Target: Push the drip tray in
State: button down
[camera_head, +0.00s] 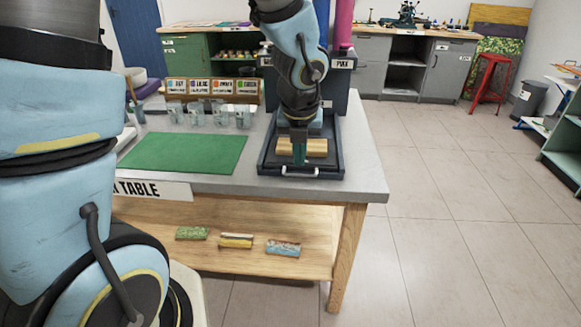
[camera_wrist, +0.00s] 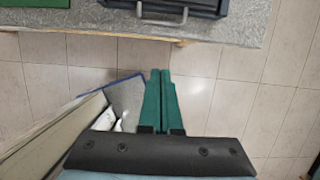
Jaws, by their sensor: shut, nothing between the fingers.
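The drip tray is a dark, shallow tray (camera_head: 331,165) with a pale metal handle (camera_head: 300,172) on its front, at the right end of the grey table top. A light wooden piece (camera_head: 316,147) shows within its outline. In the wrist view the tray's front and handle (camera_wrist: 162,17) are at the top edge. My gripper (camera_head: 299,160) appears in front of the tray in the head view, green fingers pointing down. In the wrist view my gripper (camera_wrist: 160,72) is shut and empty, with a gap between its fingertips and the handle. My arm hides part of the tray's back.
A green mat (camera_head: 184,152) and several clear cups (camera_head: 243,117) lie left of the tray. A dark unit (camera_head: 340,85) stands behind it. Several small patterned blocks (camera_head: 236,241) sit on the lower wooden shelf. The tiled floor (camera_head: 450,200) to the right is clear.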

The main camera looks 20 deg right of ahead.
aim_at(300, 172)
jog(key=shift+w+d+f, duration=0.45)
jog(key=shift+w+f, duration=0.6)
jog(key=shift+f, duration=0.65)
jog(key=shift+w+d+f, duration=0.45)
jog(key=shift+w+f, duration=0.55)
jog(key=shift+f, duration=0.65)
jog(key=shift+w+d+f, duration=0.45)
jog(key=shift+w+f, duration=0.6)
jog(key=shift+f, duration=0.65)
